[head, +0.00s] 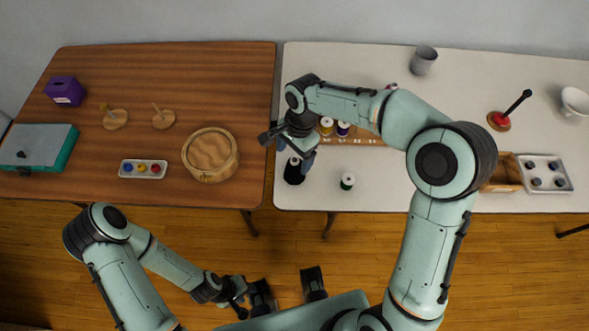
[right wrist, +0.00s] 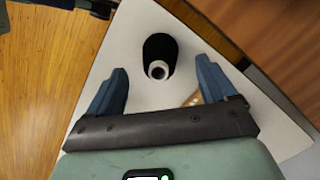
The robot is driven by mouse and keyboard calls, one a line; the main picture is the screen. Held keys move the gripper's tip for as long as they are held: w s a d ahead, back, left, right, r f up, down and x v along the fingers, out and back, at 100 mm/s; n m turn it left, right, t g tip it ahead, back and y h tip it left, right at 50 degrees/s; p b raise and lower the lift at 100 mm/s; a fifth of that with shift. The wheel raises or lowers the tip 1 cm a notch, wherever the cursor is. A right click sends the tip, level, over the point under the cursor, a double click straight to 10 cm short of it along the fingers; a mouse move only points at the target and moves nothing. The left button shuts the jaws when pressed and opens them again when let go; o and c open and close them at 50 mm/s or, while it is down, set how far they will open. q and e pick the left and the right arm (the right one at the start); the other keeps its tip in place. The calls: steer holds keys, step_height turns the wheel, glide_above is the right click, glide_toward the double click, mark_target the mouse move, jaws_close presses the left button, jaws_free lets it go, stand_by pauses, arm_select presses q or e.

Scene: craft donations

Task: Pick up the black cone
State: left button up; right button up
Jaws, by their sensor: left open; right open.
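The black cone (head: 293,174), a black thread cone with a pale top, stands near the left edge of the white table (head: 390,195). In the right wrist view the cone (right wrist: 158,52) lies ahead, between the lines of the two blue fingers. My right gripper (head: 297,150) is open and empty above the cone, covering part of it in the head view. In the right wrist view the right gripper (right wrist: 161,78) does not visibly touch it. My left gripper (head: 238,303) is open, low near my base, away from both tables.
A wooden rack (head: 365,140) with several spools is behind, partly hidden by my right arm. The brown table (head: 130,195), with a round wooden box (head: 210,155), stands left across a narrow gap.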

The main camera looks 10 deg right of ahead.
mark_target(295, 164)
step_height(295, 164, down, 5)
steer(key=shift+s+f, duration=0.1)
steer(key=shift+f, duration=0.05)
steer(key=c, duration=1.2)
